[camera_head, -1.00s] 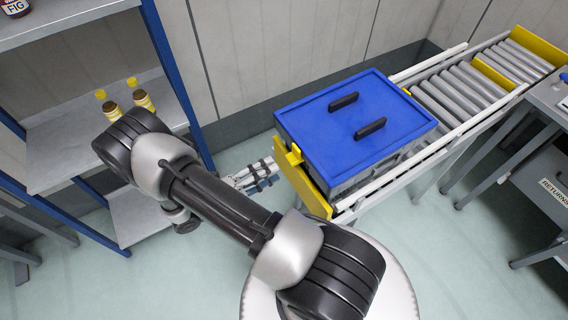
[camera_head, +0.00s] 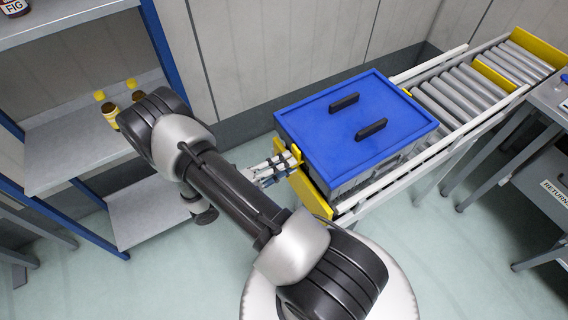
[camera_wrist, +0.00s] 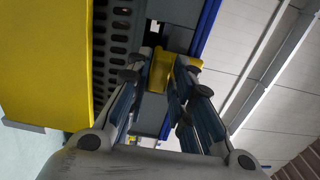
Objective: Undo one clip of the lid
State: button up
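The blue lid (camera_head: 340,110) lies flat on a grey tote (camera_head: 372,172), with two black handles on top. A yellow clip (camera_head: 296,154) sits at the lid's left edge. In the wrist view the clip (camera_wrist: 163,70) shows between my fingertips, beside the lid's blue edge (camera_wrist: 208,25). My gripper (camera_head: 287,163) is at the left end of the tote, by the clip. Its fingers are apart, one on either side of the clip (camera_wrist: 185,68). I cannot tell whether either finger touches it. The tote's far side is hidden.
The tote stands on a roller conveyor (camera_head: 450,97) with white side rails and a yellow end plate (camera_head: 312,193), close to my gripper. A shelf rack (camera_head: 75,130) with jars stands at left. A grey table (camera_head: 548,110) is at right.

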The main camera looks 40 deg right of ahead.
grip_shut()
jog(key=shift+r, duration=0.1)
